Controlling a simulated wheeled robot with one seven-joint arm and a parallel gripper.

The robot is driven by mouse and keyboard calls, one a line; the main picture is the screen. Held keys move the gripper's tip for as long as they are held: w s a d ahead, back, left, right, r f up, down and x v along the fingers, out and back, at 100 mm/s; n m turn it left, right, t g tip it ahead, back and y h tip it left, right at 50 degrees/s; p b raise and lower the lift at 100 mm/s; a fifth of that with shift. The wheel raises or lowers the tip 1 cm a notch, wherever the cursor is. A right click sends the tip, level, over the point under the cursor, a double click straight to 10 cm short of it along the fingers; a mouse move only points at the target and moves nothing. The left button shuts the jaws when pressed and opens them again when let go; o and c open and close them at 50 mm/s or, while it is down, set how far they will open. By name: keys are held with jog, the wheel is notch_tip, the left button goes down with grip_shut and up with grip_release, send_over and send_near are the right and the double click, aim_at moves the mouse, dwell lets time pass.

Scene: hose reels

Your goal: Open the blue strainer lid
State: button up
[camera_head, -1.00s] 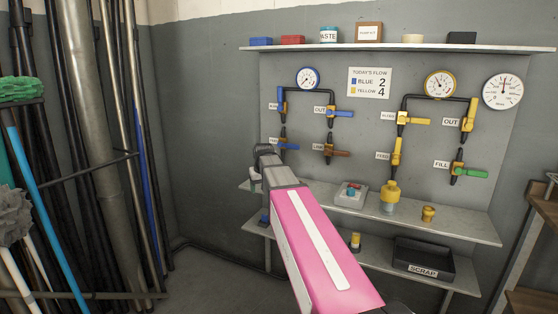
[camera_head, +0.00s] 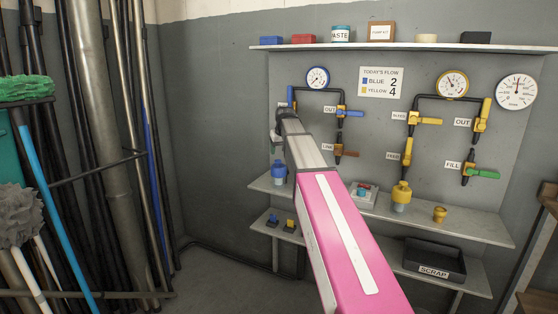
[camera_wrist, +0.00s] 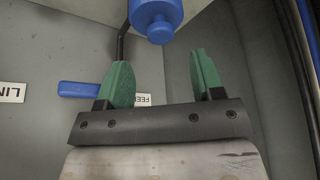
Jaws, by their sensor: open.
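The blue strainer (camera_head: 278,173) shows in the head view just left of my arm, at the left end of the upper shelf. In the wrist view a blue round body with a smaller knob-like end (camera_wrist: 156,18) is at the top edge, cut off by the frame; I take it for the strainer. My gripper (camera_wrist: 163,76) is open, with two green fingers apart and nothing between them. The blue body lies beyond the fingertips, apart from them. In the head view the fingers are mostly hidden by my arm.
A blue lever handle (camera_wrist: 88,90) is near the left finger in the wrist view. Pipes with gauges and yellow valves (camera_head: 424,120) are on the panel to the right. A yellow strainer (camera_head: 401,193) and a scrap bin (camera_head: 434,262) stand on the shelves. Poles crowd the left.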

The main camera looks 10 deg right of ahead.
aim_at(278, 160)
jog(key=x, duration=0.5)
jog(key=shift+w+f, duration=0.15)
jog(key=shift+f, duration=0.25)
grip_shut()
